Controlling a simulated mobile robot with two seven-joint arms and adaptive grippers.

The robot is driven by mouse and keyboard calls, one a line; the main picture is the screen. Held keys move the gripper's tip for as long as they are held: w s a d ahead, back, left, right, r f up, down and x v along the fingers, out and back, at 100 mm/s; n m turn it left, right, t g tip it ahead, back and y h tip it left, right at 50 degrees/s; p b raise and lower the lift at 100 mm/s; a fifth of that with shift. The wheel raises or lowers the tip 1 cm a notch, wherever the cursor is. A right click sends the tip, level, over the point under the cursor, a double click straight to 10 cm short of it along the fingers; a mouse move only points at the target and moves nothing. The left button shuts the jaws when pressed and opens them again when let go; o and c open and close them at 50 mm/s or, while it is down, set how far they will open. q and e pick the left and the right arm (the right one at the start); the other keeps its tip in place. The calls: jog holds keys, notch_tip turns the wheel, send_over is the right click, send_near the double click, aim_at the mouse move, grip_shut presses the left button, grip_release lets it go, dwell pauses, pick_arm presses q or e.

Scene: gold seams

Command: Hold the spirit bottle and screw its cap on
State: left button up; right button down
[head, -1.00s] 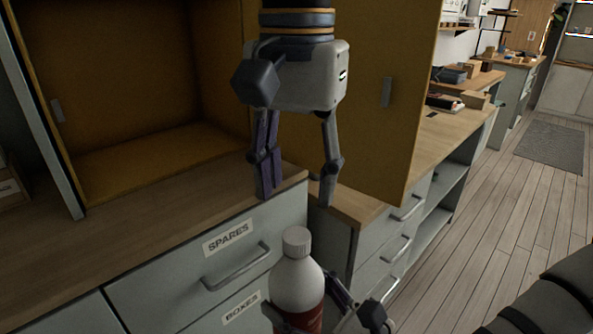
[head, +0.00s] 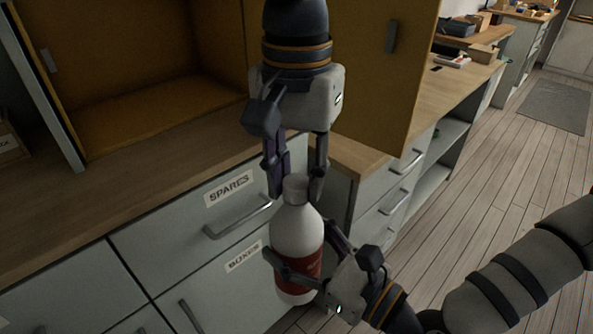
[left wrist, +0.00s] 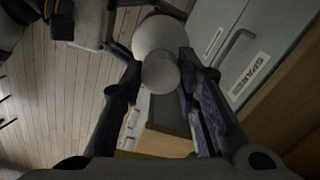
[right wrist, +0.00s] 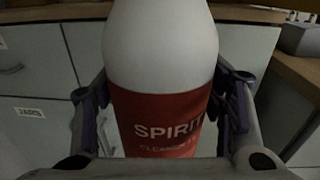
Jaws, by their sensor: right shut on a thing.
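The spirit bottle (head: 296,232) is white with a red label and stands nearly upright, held in front of the drawers. Its label reads SPIRIT in the right wrist view (right wrist: 160,60). My right gripper (head: 303,258) is shut on the bottle's body, one finger on each side. The pale grey cap (head: 296,187) sits on the bottle's top; how tightly cannot be seen. My left gripper (head: 295,193) points down from above, its open fingers on either side of the cap. In the left wrist view the cap (left wrist: 160,73) lies between the fingers with gaps beside it.
A wooden worktop (head: 130,185) with an open ochre cabinet (head: 150,65) lies behind. The SPARES drawer (head: 190,225) and its handle are close behind the bottle. The open cabinet door (head: 375,90) is behind my left gripper. Clear floor (head: 490,200) lies to the right.

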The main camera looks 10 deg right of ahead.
pick_arm(q)
grip_shut()
jog(key=m, duration=0.3)
jog(key=shift+w+a, duration=0.1)
jog(key=m, duration=0.5)
jog(key=o, duration=0.9)
grip_release()
jog(key=shift+o, duration=0.2)
notch_tip(320, 180, up, 12)
